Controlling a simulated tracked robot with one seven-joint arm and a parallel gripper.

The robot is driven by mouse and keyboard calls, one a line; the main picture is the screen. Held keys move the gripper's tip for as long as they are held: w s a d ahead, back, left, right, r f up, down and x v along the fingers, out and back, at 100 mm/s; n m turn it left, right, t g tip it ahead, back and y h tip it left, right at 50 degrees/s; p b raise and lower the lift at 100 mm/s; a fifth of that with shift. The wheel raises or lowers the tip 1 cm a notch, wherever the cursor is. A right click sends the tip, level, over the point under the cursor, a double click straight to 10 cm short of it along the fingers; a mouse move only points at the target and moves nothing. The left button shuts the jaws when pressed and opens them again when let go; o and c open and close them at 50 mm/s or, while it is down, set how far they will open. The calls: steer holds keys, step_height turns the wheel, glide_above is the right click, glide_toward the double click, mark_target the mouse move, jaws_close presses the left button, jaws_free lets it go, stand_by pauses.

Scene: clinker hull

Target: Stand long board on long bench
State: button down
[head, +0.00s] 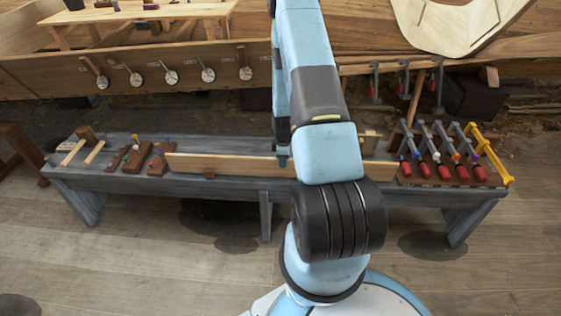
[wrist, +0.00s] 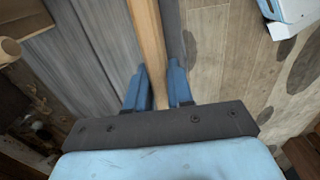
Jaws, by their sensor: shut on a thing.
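The long board (head: 225,165) is a pale wooden plank, on its long edge with its broad face toward me. It runs lengthwise along the front of the grey long bench (head: 120,190). I cannot tell whether its lower edge touches the bench top. My gripper (head: 283,163) is shut on the board near its middle, from above. In the wrist view, the blue fingers of my gripper (wrist: 159,85) lie on both sides of the board (wrist: 148,35), with the grey bench top (wrist: 85,55) to the left. My arm hides part of the board's right half.
Small tool racks (head: 160,158) and a wooden piece (head: 82,145) stand on the bench's left end. A rack of several clamps (head: 450,170) fills the right end. The wooden hull (head: 190,62) rises behind.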

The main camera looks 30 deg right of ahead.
steer(key=c, duration=0.9)
jaws_free()
step_height(320, 180, up, 14)
steer(key=shift+f, duration=0.2)
steer(key=shift+r, duration=0.1)
steer(key=s+a+r+m+t, duration=0.15)
steer(key=a+r, duration=0.25)
steer(key=r, duration=0.6)
steer(key=s+a+r+m+h, duration=0.1)
steer(key=s+a+r+m, duration=0.15)
steer(key=r, duration=0.75)
steer(key=s+a+r+m+t, duration=0.1)
steer(key=a+r, duration=0.3)
steer(key=r, duration=0.6)
steer(key=s+a+r+m+t, duration=0.1)
steer(key=s+a+r+m, duration=0.1)
steer(key=s, duration=0.5)
steer(key=s+a+r+m+t, duration=0.1)
steer(key=s+a+r+m, duration=0.1)
steer(key=s+a+r, duration=0.2)
steer(key=s+a+r+m+t+y, duration=0.1)
steer(key=s+a+r+m, duration=0.1)
steer(key=s+r, duration=0.6)
steer(key=shift+s+a, duration=0.7)
steer(key=shift+s, duration=0.3)
